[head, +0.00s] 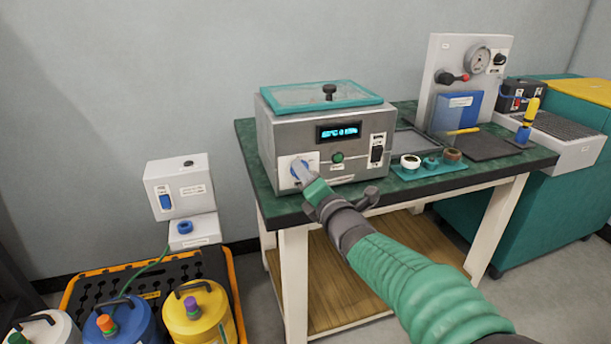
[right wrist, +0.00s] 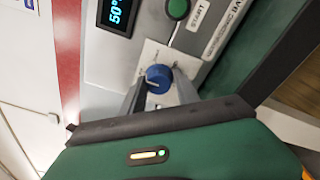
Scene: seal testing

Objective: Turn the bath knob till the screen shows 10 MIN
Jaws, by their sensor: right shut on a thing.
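The bath (head: 326,140) is a grey metal box with a teal-rimmed lid, standing on the left part of the green-topped table. Its screen (head: 338,131) glows blue; the text is too small to read there. In the right wrist view the screen (right wrist: 119,15) shows "50°", cut off by the frame edge. The blue bath knob (right wrist: 158,78) sits on a white dial plate. My right gripper (right wrist: 160,88) is shut on the knob, one finger on each side. In the head view my right gripper (head: 306,172) reaches the bath's front, partly covering the knob. My left gripper is not in view.
A green START button (head: 337,157) and a black switch (head: 377,150) are right of the knob. A teal tray (head: 430,172) with small rings, a gauge panel (head: 465,75) and a dark plate stand further right. Capped containers (head: 198,315) stand at the lower left.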

